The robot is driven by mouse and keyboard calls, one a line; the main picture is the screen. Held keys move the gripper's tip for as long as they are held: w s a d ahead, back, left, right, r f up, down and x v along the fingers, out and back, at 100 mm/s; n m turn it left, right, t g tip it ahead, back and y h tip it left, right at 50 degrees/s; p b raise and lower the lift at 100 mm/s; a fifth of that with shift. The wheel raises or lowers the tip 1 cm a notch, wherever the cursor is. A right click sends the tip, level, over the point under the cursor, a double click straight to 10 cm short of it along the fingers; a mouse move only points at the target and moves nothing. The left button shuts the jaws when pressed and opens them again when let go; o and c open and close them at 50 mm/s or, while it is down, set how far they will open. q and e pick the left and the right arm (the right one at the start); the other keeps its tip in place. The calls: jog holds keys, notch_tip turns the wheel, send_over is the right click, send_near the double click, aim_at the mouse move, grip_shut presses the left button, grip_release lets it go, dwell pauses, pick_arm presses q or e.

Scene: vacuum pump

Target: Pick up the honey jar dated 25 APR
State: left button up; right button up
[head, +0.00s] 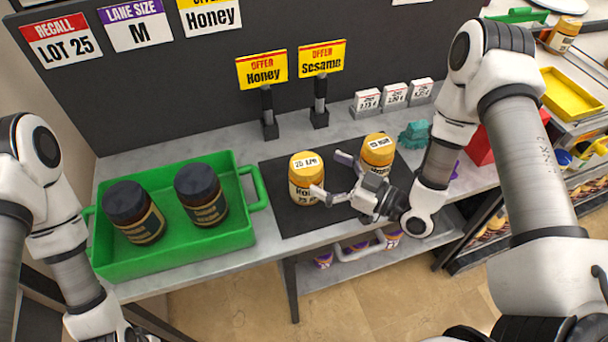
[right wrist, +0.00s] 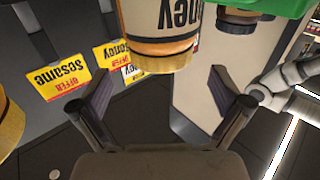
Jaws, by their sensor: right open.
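A honey jar (head: 306,180) with a yellow lid stands upright on the dark mat. My left gripper is not in view.
A green tray (head: 245,237) at the left holds two dark-lidded jars (head: 202,194). Offer signs (head: 262,69) on stands rise behind the mat (head: 285,218). Small price blocks (head: 394,95), a teal object (head: 414,134) and a red box (head: 480,148) lie to the right.

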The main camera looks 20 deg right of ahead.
aim_at(293, 158)
jog(key=x, duration=0.2)
jog(key=p+x, duration=0.1)
jog(key=x, duration=0.2)
jog(key=shift+w+a+f, duration=0.15)
jog(key=shift+a+f, duration=0.1)
jog(key=shift+a, duration=0.05)
jog(key=shift+d, duration=0.2)
jog(key=shift+c, duration=0.4)
jog(key=c, duration=1.7)
jog(key=shift+c, duration=0.2)
jog(key=shift+r, duration=0.15)
